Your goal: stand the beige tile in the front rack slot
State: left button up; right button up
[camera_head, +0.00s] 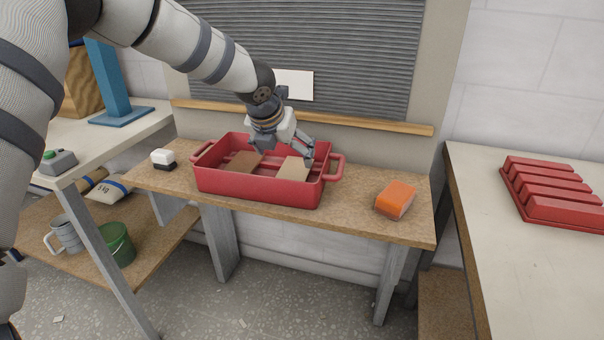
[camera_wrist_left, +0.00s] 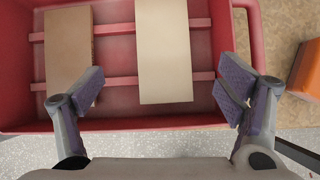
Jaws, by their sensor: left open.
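The beige tile (camera_head: 293,168) lies in the red tray (camera_head: 262,188) on the wooden bench, towards the tray's right side. It also shows in the left wrist view (camera_wrist_left: 164,50). My left gripper (camera_head: 285,150) is open above the tray; in the left wrist view its fingertips (camera_wrist_left: 162,88) stand apart on either side of the beige tile's near end, not touching it. A brown tile (camera_head: 244,163) lies left of it in the tray and shows in the left wrist view (camera_wrist_left: 68,50). A red slotted rack (camera_head: 552,190) stands on the right table. My right gripper is not in view.
A shutter (camera_head: 330,50) with a wooden ledge (camera_head: 350,119) rises behind. The right table (camera_head: 490,250) is clear before the rack.

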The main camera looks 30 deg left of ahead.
aim_at(294, 172)
pick_arm(q)
jog(key=x, duration=0.4)
jog(key=b+x, duration=0.1)
jog(key=x, duration=0.2)
jog(key=shift+s+d+f, duration=0.15)
jog(key=shift+s+d, duration=0.05)
jog(key=shift+d, duration=0.15)
jog(key=shift+w, duration=0.15)
jog(key=shift+c, duration=0.2)
jog(key=c, duration=1.3)
